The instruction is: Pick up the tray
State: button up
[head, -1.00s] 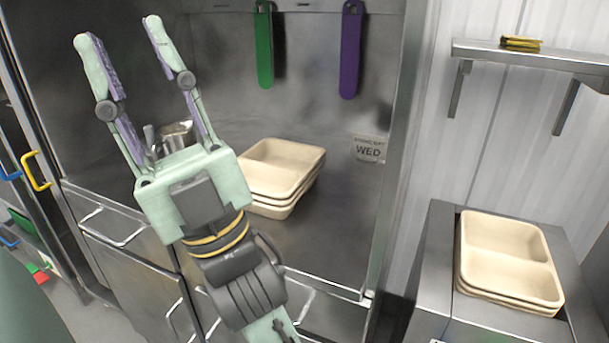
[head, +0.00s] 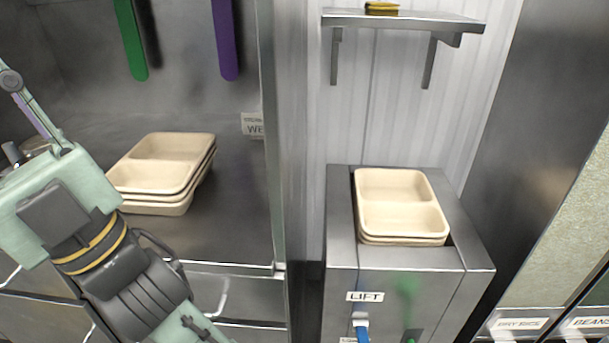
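One stack of beige two-compartment trays (head: 401,187) sits in the top opening of a steel stand labelled LIFT. Another stack of similar trays (head: 163,147) rests on the steel counter at left, its trays slightly offset from each other. My gripper (head: 66,182) is at the left edge, left of and in front of the counter stack, apart from both stacks. One finger shows, spread in line with the hand; the other finger and the fingertips are cut off by the picture's edge. Nothing held is visible.
The steel lift stand (head: 340,230) stands beyond an upright steel post (head: 298,150). A wall shelf (head: 400,19) carries a small yellow item. Green (head: 130,40) and purple (head: 224,40) strips hang over the counter. Labelled bins (head: 520,323) are at lower right.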

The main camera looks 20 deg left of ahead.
aim_at(392, 203)
jog(key=i+l+u, duration=0.1)
jog(key=l+u, duration=0.25)
jog(key=l, duration=0.4)
jog(key=l+u, duration=0.4)
jog(key=l, duration=0.35)
jog(key=l+u, duration=0.35)
jog(key=l, duration=0.4)
jog(key=k, duration=0.05)
